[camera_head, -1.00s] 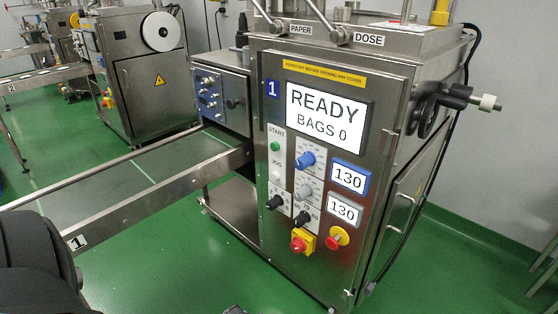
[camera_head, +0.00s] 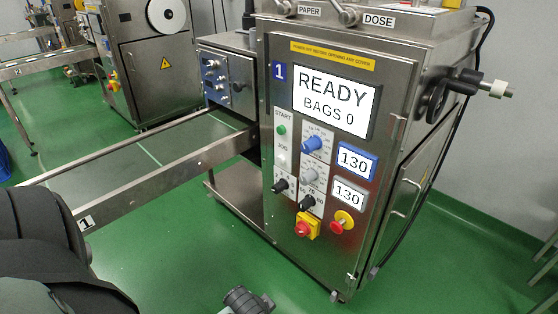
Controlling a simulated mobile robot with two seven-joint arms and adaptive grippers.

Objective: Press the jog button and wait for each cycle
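The packing machine (camera_head: 380,62) marked 1 stands in front of me. Its screen (camera_head: 334,99) reads READY, BAGS 0. The pale jog button (camera_head: 281,160) is on the left strip of the panel, under the JOG label and below the green start button (camera_head: 282,130). Nothing touches the jog button. A black link of my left arm fills the lower left corner, and a dark grey part that seems to be mine shows at the bottom edge. I see no fingertips of either gripper.
A conveyor (camera_head: 110,185) runs left from the machine. A crank handle (camera_head: 490,88) sticks out right. Green floor is clear in front.

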